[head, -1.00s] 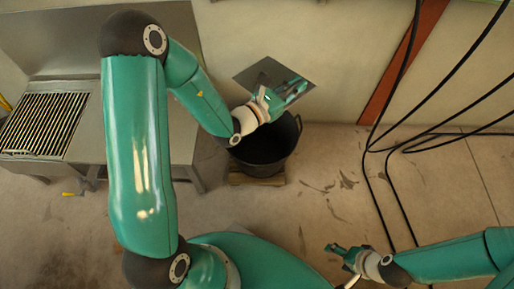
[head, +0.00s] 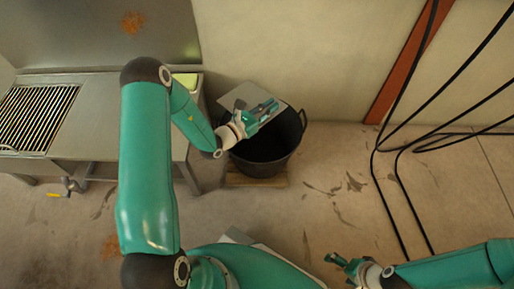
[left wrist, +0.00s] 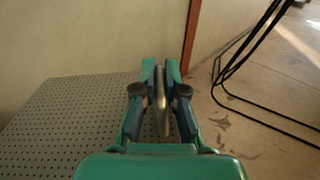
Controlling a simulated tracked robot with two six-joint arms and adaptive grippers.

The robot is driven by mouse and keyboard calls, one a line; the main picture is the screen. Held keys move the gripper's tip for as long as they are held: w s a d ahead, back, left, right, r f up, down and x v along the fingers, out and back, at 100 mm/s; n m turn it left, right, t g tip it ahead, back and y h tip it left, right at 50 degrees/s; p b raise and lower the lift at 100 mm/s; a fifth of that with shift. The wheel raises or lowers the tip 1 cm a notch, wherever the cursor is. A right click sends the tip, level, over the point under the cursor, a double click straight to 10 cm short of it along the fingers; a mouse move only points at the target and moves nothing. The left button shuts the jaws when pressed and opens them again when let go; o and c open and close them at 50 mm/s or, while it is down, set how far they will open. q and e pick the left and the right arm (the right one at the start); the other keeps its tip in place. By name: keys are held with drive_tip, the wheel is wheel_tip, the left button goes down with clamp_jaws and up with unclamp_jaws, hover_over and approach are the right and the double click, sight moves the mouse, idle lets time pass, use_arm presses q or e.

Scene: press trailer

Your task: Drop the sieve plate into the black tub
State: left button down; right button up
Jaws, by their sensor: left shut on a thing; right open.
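The sieve plate (head: 236,96) is a flat grey plate; its many small holes show in the left wrist view (left wrist: 60,125). My left gripper (head: 268,110) is shut on it, with the fingers closed on a thin metal part at its right side in the left wrist view (left wrist: 160,88). My right gripper (head: 340,262) is open and empty at the lower right, away from the tub.
The tub stands on a wooden pallet (head: 232,180). A metal bench (head: 120,145) with a slatted grate (head: 35,115) is to the left. Black cables (head: 385,160) hang at the right. The floor between tub and cables is clear.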

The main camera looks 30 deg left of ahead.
use_arm(q)
drive_tip(key=shift+f+b, duration=1.75)
drive_tip(key=shift+f, duration=0.45)
drive_tip(key=c, duration=1.2)
unclamp_jaws()
drive_tip(key=shift+o, duration=0.2)
drive_tip(key=shift+f, duration=0.2)
drive_tip(key=v, duration=1.2)
drive_tip(key=shift+r, duration=0.15)
